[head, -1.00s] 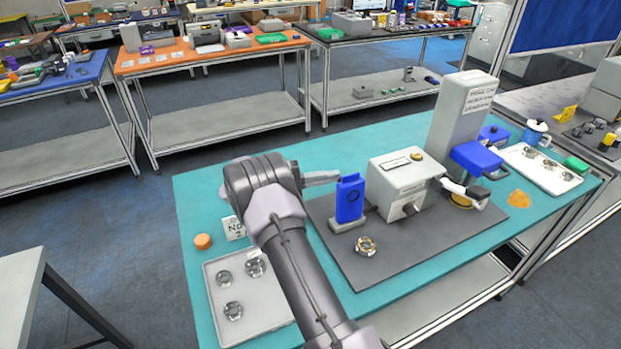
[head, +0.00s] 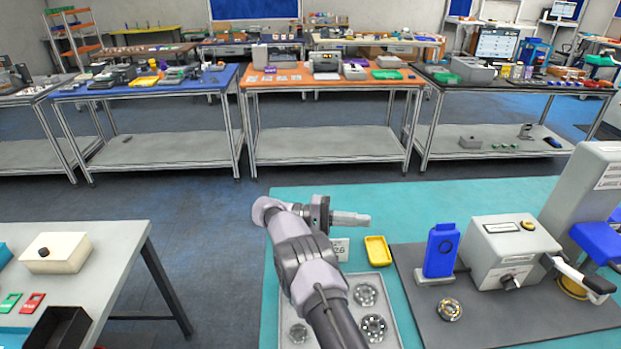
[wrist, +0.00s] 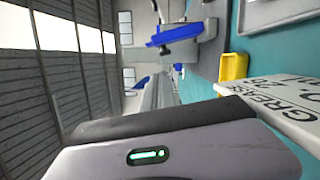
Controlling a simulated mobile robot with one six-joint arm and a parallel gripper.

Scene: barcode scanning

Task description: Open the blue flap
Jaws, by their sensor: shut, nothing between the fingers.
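The blue flap (head: 441,249) is an upright blue plate with a round mark, on a small grey base on the dark mat (head: 415,290). It stands left of a grey box (head: 510,250) with a knob. My gripper (head: 366,219) is shut and empty, pointing right above the teal table. It is left of the flap and apart from it. In the wrist view my gripper's grey body (wrist: 170,155) fills the bottom, and its fingertips are hard to make out. A blue part (wrist: 178,33) shows at the top there; I cannot tell whether it is the flap.
A yellow tray (head: 378,251) and a grease card (head: 340,249) are near my gripper. A pale tray (head: 394,322) holds metal rings. Another ring (head: 449,309) lies on the mat. A grey press (head: 585,195) stands at the right.

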